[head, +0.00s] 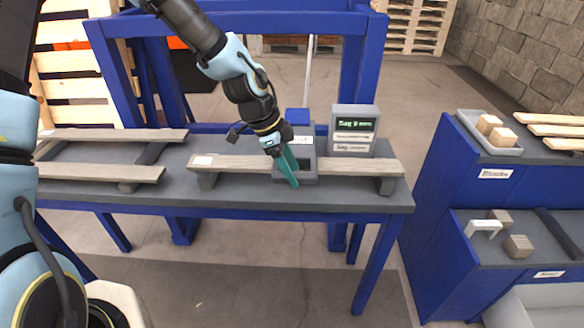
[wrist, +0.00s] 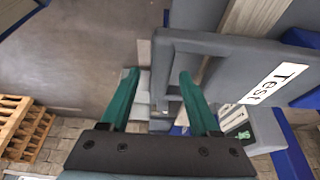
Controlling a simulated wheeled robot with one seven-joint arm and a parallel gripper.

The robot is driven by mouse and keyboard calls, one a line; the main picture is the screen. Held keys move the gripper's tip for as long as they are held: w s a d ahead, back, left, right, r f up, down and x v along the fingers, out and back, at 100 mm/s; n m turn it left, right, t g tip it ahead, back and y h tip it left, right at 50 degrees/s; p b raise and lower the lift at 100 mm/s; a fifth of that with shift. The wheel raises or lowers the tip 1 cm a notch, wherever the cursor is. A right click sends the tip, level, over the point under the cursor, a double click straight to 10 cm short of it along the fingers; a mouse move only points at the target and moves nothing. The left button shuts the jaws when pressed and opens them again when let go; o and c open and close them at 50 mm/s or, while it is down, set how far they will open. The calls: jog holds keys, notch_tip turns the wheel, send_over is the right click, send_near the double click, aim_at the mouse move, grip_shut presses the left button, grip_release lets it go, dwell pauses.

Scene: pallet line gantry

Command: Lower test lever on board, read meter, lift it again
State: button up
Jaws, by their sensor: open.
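The board (head: 235,163) lies across two grey supports on the bench. The grey test unit (head: 308,172) with a blue block on top stands at the board's middle, partly hidden by my gripper (head: 291,178). In the wrist view a grey frame labelled "Test" (wrist: 222,46) has its near bar between the green fingers of my gripper (wrist: 158,76). The fingers are open, and I cannot tell whether they touch it. The lever's height is unclear. The meter (head: 354,142) stands behind the board, right of the test unit. Its green display appears to read "Sag 9 mm".
Other boards (head: 105,172) lie at the bench's left. A blue gantry frame (head: 352,75) rises behind the bench. A blue shelf unit (head: 432,190) at the right holds a tray of blocks (head: 488,146). Floor is clear between bench and shelf.

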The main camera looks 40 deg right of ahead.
jog(key=shift+f, duration=0.15)
grip_shut()
dwell(0.5)
dwell(0.9)
